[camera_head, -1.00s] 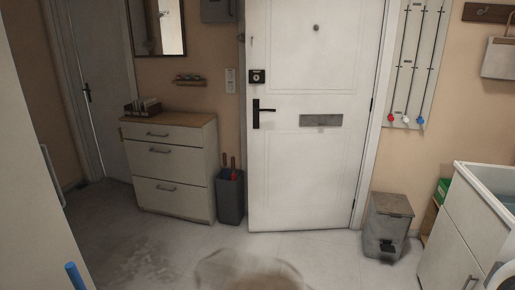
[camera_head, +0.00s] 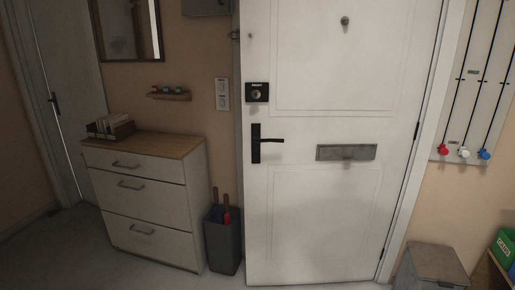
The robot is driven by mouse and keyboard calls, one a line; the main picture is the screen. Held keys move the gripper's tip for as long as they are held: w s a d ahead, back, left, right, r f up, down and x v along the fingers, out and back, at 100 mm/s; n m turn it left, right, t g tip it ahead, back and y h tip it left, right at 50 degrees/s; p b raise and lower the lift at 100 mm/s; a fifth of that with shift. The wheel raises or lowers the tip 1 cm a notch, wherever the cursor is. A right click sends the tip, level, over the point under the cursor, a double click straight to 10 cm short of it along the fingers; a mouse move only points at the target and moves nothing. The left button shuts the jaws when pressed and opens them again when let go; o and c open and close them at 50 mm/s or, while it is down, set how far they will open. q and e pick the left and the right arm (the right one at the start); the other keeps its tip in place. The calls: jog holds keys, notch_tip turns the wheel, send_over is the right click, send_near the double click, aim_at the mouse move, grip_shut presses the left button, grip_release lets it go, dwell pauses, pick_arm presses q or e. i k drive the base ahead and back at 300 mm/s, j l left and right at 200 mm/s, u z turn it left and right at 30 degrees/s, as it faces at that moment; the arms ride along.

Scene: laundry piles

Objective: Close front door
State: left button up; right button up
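The white front door (camera_head: 310,215) fills the middle of the head view. It has a black lever handle (camera_head: 264,144) near its left edge, a dark lock box (camera_head: 257,92) above the handle, a grey letter plate (camera_head: 346,152) and a peephole (camera_head: 345,21). Its hinges are on the right side. The left edge of the door stands slightly out from the wall and covers most of the left jamb, so it looks a little ajar; the gap itself is hidden. Neither gripper shows.
A white dresser (camera_head: 145,215) with a wooden top stands left, with a dark umbrella bin (camera_head: 223,245) between it and the door. A grey pedal bin (camera_head: 432,266) and a green box (camera_head: 507,248) are at lower right. Floor shows at lower left.

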aim_at(321, 82)
jog(key=i+u, duration=0.2)
jog(key=i, duration=0.3)
jog(key=i+l+u, duration=0.15)
jog(key=i, duration=0.3)
jog(key=i+l+u, duration=0.2)
jog(key=i, duration=0.25)
